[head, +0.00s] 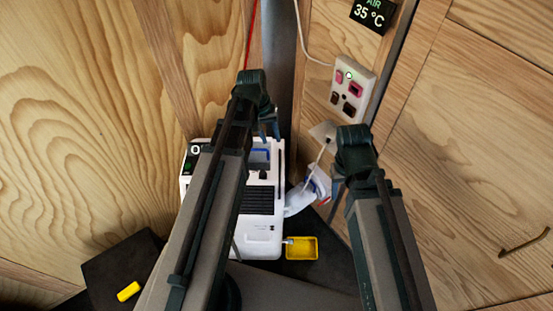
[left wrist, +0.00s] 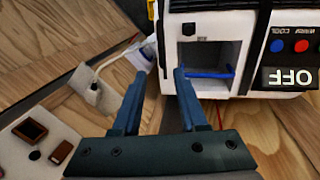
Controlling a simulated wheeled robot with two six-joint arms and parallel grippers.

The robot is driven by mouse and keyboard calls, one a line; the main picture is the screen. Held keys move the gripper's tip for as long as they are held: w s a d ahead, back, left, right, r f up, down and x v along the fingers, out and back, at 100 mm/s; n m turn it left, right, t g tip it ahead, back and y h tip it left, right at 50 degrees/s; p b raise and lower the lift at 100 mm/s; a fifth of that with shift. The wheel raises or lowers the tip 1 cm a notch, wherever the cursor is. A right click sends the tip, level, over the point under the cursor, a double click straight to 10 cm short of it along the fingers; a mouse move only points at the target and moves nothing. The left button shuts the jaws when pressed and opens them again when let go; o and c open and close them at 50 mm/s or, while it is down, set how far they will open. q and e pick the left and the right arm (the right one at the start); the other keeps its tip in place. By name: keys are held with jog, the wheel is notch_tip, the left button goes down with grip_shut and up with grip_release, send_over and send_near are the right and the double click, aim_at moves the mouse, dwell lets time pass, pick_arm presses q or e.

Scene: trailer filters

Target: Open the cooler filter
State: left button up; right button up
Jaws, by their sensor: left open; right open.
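The white cooler (head: 262,222) stands in the corner, partly hidden behind my left arm. Its upper face has a square recess with a blue bar (head: 260,154) in it. In the left wrist view the recess of the cooler (left wrist: 236,34) faces me, with the blue bar (left wrist: 208,72) across it; a display beside it reads OFF. My left gripper (head: 268,128) is above the recess. In the left wrist view its open, empty fingers (left wrist: 158,85) point towards the recess, one fingertip close to the blue bar; contact is unclear. My right gripper (head: 338,188) is open, right of the cooler.
A socket panel (head: 352,88) and a display reading AIR 35 °C (head: 373,14) are on the right wall. A white hose (head: 305,195) lies between the cooler and my right gripper. A yellow tray (head: 301,248) sits by the cooler. A yellow block (head: 128,291) lies on a dark surface at left.

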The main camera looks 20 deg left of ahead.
aim_at(280, 164)
pick_arm(q)
jog(key=f+b, duration=0.4)
jog(key=d+f+b, duration=0.1)
jog(key=f+b, duration=0.3)
jog(key=f, duration=0.1)
jog(key=d+f+b, duration=0.1)
jog(key=f+b, duration=0.3)
jog(key=b, duration=0.1)
jog(key=shift+w+d+f, duration=0.2)
jog(key=shift+w+d, duration=0.05)
jog(key=shift+w, duration=0.1)
grip_shut()
dwell(0.9)
